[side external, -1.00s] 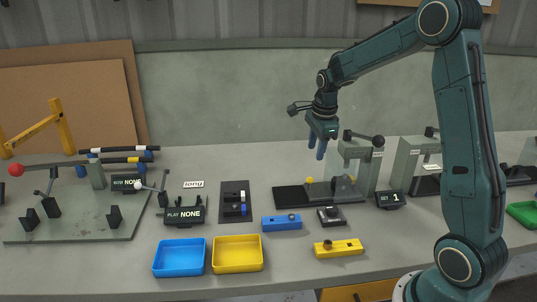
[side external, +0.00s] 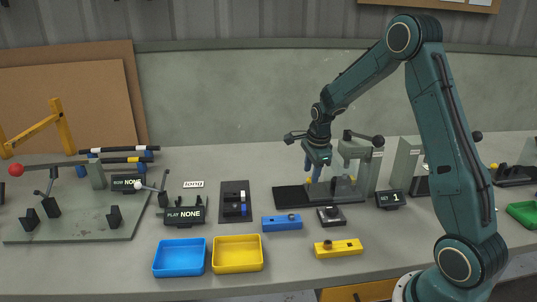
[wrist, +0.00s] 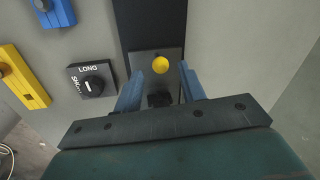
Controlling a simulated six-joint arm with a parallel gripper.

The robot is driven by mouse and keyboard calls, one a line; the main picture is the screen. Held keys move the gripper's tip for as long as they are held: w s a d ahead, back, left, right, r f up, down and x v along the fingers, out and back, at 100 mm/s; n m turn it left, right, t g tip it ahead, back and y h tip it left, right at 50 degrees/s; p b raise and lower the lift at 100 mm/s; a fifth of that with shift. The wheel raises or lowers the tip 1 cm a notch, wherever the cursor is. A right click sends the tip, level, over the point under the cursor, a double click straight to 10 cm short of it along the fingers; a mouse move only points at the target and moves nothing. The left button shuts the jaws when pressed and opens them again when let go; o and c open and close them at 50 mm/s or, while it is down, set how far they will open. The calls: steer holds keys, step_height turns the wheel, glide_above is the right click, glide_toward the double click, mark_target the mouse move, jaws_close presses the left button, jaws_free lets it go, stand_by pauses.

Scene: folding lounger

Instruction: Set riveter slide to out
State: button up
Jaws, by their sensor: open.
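The riveter is a grey press frame (side external: 376,172) with a black ball-ended lever, standing by a long black rail (side external: 288,198). On the rail is the grey slide plate (side external: 346,189) with a yellow knob; in the wrist view the slide plate (wrist: 145,57) carries the yellow knob (wrist: 160,65). My gripper (side external: 313,178) is open and points down over the rail, left of the press frame. In the wrist view the blue fingers of my gripper (wrist: 162,82) stand either side of the line of the knob. Whether they touch it cannot be told.
A LONG selector box (wrist: 91,80) sits beside the rail, with a blue block (side external: 282,223) and a yellow block (side external: 338,248) near it. A small display reading 1 (side external: 390,200) is right of the press. Blue (side external: 179,272) and yellow (side external: 238,268) trays lie in front.

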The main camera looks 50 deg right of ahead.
mark_target(310, 178)
steer(key=shift+w+d+f, duration=0.15)
steer(key=shift+w+f, duration=0.05)
steer(key=shift+f, duration=1)
steer(key=shift+w+d+f, duration=0.1)
steer(key=shift+w+f, duration=0.1)
steer(key=shift+f, duration=0.95)
jaws_close()
